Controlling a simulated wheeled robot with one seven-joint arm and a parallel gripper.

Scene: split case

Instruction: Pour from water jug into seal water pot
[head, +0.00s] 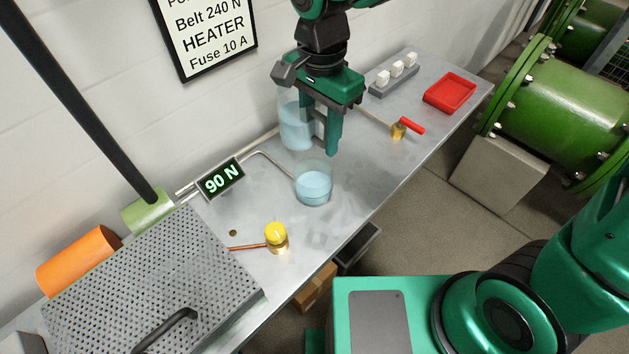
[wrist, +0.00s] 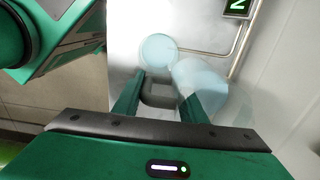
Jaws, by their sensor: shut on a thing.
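The water jug (head: 296,125) is clear, with pale blue water in it, and looks upright. It stands at the back of the bench by the wall, partly hidden behind my gripper (head: 326,130). In the wrist view, the fingers of my gripper (wrist: 166,95) are closed on a grey handle at the side of the jug (wrist: 202,85). I cannot tell whether the jug touches the bench. The seal water pot (head: 314,184) is a clear round vessel with blue water in it, in front of the jug. It also shows in the wrist view (wrist: 158,49), beyond the handle.
A "90 N" display (head: 220,180) and a thin pipe lie left of the pot. A yellow-capped valve (head: 276,236) is nearer the front. A red-handled valve (head: 404,128), a grey rack of white blocks (head: 393,78) and a red tray (head: 450,92) are to the right.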

